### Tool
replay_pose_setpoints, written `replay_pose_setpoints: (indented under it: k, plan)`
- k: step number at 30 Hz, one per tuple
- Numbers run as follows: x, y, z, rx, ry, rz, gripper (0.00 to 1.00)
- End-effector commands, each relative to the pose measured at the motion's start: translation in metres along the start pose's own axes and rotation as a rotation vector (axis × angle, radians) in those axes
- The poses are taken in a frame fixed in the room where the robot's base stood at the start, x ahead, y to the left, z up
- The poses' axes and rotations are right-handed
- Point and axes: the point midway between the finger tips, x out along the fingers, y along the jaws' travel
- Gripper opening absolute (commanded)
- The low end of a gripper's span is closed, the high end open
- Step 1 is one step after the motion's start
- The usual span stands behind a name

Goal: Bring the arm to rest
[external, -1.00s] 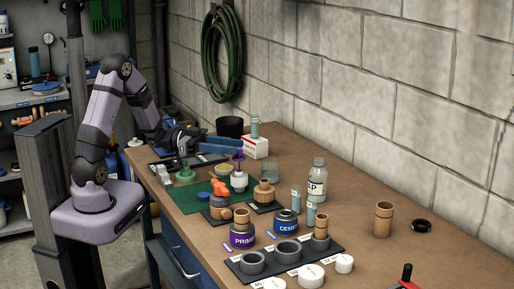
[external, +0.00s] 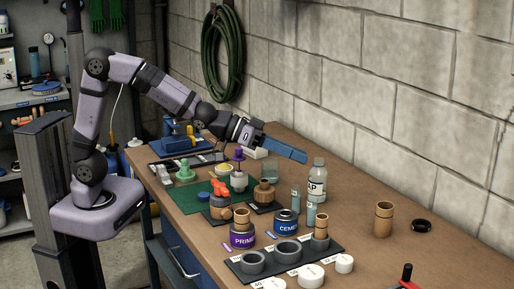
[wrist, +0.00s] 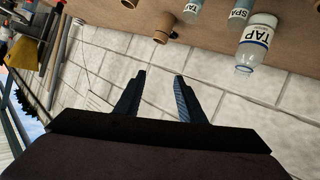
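My gripper (external: 303,156) has blue fingers and is held above the bench's middle, toward the block wall, with my arm stretched out to the right. It also shows in the wrist view (wrist: 160,75), where its two fingers stand apart with nothing between them but the wall behind. It touches nothing that I can see. In the external view a clear TAP bottle (external: 318,180) stands on the bench just right of and below the fingertips.
The wooden bench (external: 440,262) carries PRIMER (external: 242,237) and CEMENT (external: 286,223) tins, a dark tray of grey rings (external: 252,262), a wooden cup (external: 383,220) and a green mat (external: 182,199). A blue vise-like device (external: 180,142) stands at the far left. The bench's right part is mostly clear.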

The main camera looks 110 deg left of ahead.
Motion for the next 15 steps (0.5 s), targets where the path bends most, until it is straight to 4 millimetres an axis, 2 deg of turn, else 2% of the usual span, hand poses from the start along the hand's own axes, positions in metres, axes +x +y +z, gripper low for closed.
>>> replay_pose_setpoints:
  k: [1, 5, 9, 11, 15]
  plan:
    - [-0.002, 0.029, 0.002, -0.032, -0.026, 0.016, 0.36]
    - [-0.014, 0.088, 0.016, -0.134, -0.118, 0.035, 0.36]
    - [-0.038, 0.147, 0.042, -0.226, -0.246, 0.053, 0.36]
    - [-0.051, 0.153, 0.068, -0.230, -0.331, 0.028, 0.36]
    - [-0.082, 0.138, 0.133, -0.171, -0.524, -0.059, 0.36]
